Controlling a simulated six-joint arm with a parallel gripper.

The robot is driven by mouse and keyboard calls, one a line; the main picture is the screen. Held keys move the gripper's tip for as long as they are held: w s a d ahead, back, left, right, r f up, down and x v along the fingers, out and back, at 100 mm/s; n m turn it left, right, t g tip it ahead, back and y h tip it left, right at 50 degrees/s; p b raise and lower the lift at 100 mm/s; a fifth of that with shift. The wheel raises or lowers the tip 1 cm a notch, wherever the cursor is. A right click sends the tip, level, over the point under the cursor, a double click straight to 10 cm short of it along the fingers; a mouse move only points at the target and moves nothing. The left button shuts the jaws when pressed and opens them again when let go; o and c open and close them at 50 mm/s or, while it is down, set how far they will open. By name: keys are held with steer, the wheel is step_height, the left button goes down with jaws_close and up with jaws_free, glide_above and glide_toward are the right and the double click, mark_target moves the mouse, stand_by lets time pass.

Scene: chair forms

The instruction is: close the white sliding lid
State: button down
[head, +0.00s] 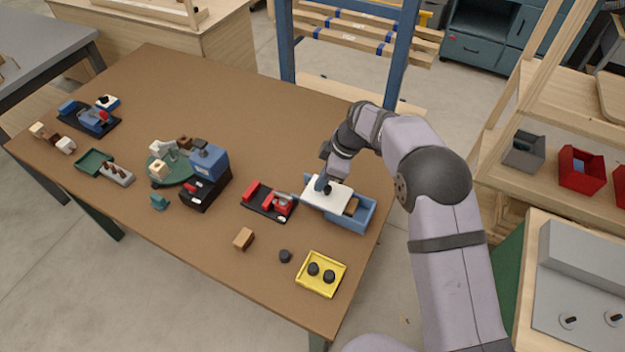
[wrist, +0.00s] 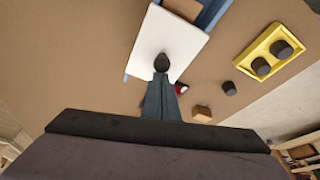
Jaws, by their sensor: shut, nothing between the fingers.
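The white sliding lid (head: 322,195) lies on top of a blue box (head: 363,217) near the table's right edge. It covers the left part, and the right end of the box is open with a wooden block (head: 351,206) showing inside. A dark round knob (head: 327,189) stands on the lid. In the wrist view the lid (wrist: 163,40) fills the upper middle, with the knob (wrist: 161,63) right at my fingertips. My gripper (head: 321,184) is shut and empty, beside the knob on its left. I cannot tell whether it touches the knob.
A red clamp on a black base (head: 268,202) stands just left of the box. A yellow tray (head: 321,274) with two dark knobs, a loose dark knob (head: 285,256) and a wooden block (head: 243,239) lie in front. The table behind the box is clear.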

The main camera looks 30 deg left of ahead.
mark_target(332, 201)
steer(key=d+b, duration=0.3)
steer(key=d, duration=0.5)
steer(key=shift+f, duration=0.1)
steer(key=shift+d, duration=0.1)
steer(key=shift+s, duration=0.1)
steer(key=shift+s+a, duration=0.15)
steer(key=shift+a, duration=0.35)
steer(key=a, duration=0.2)
steer(key=a+b, duration=0.1)
steer(key=shift+s+a+r, duration=0.15)
steer(key=shift+s+r, duration=0.15)
steer(key=shift+r, duration=0.1)
steer(key=s+b+v, duration=0.1)
steer(key=b+v, duration=0.1)
steer(key=v, duration=0.7)
steer(key=shift+w+r, duration=0.2)
steer(key=shift+w, duration=0.25)
